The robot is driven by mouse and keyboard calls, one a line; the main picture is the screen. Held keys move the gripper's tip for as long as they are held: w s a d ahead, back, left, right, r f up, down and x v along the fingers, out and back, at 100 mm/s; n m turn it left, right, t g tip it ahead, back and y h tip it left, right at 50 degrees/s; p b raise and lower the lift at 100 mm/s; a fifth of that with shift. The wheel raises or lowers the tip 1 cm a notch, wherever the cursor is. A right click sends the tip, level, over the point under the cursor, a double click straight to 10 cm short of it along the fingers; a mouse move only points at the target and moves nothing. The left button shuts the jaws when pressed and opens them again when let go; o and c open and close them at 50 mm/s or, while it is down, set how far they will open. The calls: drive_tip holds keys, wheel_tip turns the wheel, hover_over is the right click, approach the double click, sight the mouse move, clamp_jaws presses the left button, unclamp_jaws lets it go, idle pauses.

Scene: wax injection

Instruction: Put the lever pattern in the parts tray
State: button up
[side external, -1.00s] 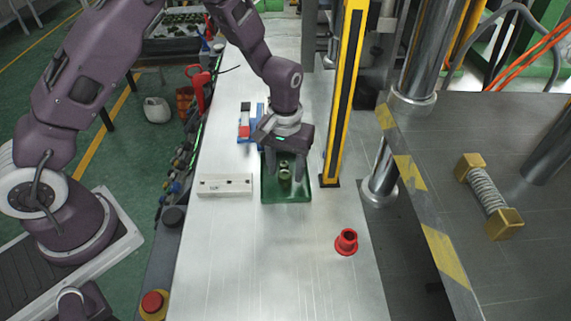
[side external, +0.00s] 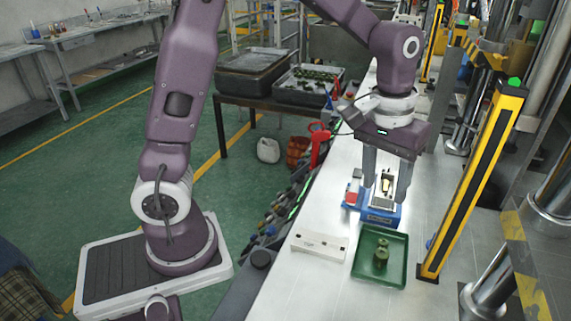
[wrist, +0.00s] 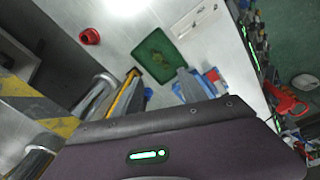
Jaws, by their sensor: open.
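The green tray (side external: 362,268) lies flat on the metal bench. An olive-green part (side external: 381,253), which looks like the lever pattern, is inside it, apart from my gripper. The wrist view shows the tray (wrist: 142,52) with the part (wrist: 160,58) in it, small and dim. My gripper (side external: 385,194) is open and points down, behind the tray in the side view. Its fingers are over or in front of a blue fixture (side external: 381,217). A small pale and dark piece shows between the fingers; I cannot tell what it is.
A white block (side external: 319,246) lies left of the tray. A yellow and black post (side external: 468,185) stands close on the right. A red flanged piece (wrist: 90,36) lies on the bench in the wrist view. Bare bench lies in front of the tray.

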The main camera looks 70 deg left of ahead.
drive_tip(key=s+a+r+m+t, duration=0.1)
drive_tip(key=s+a+r+t, duration=0.1)
drive_tip(key=s, duration=0.8)
drive_tip(key=s+a+r+m+t, duration=0.2)
drive_tip(key=s+r, duration=0.3)
drive_tip(key=s, duration=0.6)
drive_tip(key=shift+r+m, duration=0.3)
